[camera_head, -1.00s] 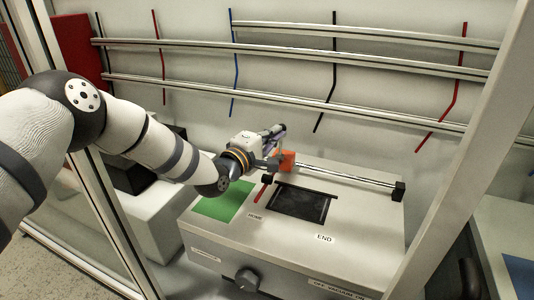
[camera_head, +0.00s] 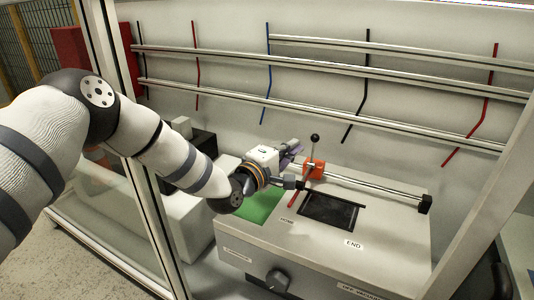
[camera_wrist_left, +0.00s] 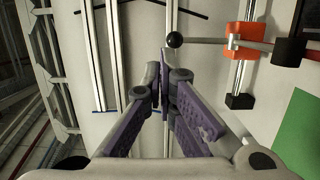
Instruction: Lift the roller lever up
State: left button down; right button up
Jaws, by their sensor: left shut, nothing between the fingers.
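The roller lever (camera_head: 311,152) is a thin rod with a black ball on top, standing nearly upright from an orange block (camera_head: 313,169) on the metal rail of the grey box. The black ball (camera_wrist_left: 174,39) and orange block (camera_wrist_left: 246,39) also show in the left wrist view. My left gripper (camera_head: 294,154) is beside the lever, on its left, with its tips lower than the ball. In the left wrist view its purple fingers (camera_wrist_left: 168,72) are shut and empty, the ball just beyond their tips. I cannot tell whether they touch the lever. My right gripper is not in view.
The grey box (camera_head: 395,220) has a green patch (camera_head: 262,207), a dark framed panel (camera_head: 329,209), labels and a front knob (camera_head: 277,281). Metal rails (camera_head: 400,95) run along the wall behind. A frame post (camera_head: 487,165) stands at the right.

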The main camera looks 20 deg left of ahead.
pick_arm(q)
jog(key=r+p+v, duration=0.1)
jog(key=v, duration=0.5)
jog(key=shift+d, duration=0.2)
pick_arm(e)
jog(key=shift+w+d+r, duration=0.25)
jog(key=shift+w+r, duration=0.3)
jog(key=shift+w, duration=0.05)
pick_arm(q)
jog(key=shift+s, duration=0.15)
